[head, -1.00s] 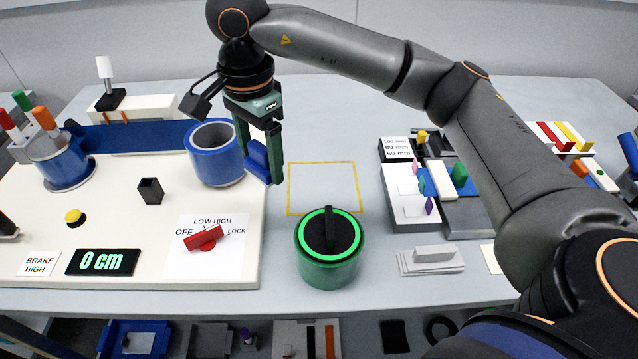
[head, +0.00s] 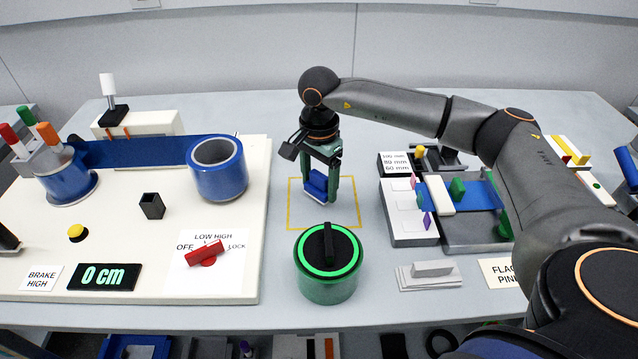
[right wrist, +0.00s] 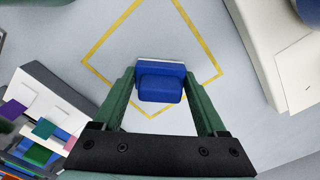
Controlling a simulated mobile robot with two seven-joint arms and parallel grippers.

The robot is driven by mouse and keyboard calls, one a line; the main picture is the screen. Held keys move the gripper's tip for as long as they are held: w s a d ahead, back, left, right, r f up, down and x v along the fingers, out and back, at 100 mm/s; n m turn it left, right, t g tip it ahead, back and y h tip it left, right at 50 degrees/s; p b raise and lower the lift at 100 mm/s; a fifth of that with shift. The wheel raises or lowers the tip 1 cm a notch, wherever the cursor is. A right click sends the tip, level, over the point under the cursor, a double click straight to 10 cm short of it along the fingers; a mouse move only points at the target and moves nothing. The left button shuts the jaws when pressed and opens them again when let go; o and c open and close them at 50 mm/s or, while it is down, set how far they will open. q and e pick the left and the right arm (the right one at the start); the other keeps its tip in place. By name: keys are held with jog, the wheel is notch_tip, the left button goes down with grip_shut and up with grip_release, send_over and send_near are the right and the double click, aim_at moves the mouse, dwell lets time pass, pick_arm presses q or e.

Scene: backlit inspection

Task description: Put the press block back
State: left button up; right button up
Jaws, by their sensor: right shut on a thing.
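The press block (head: 316,184) is blue with a pale plate on one face, seen in the right wrist view (right wrist: 160,88). My right gripper (head: 321,192) is shut on it, with one green finger on each side. In the head view the block is over the yellow outlined square (head: 357,205) on the table. The square's lines also show in the right wrist view (right wrist: 108,37), around the block. I cannot tell whether the block touches the table. My left gripper is not in view.
A green-ringed canister with a black handle (head: 328,285) stands just in front of the square. To the left is a white panel (head: 120,215) with blue rollers. To the right is a grey fixture (head: 470,233) with coloured tabs. The table behind the square is clear.

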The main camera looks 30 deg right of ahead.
aim_at(319, 174)
jog(key=shift+f, duration=0.5)
jog(key=shift+f, duration=0.1)
jog(key=o, duration=1.1)
notch_tip(319, 174, up, 12)
jog(key=shift+r, duration=0.15)
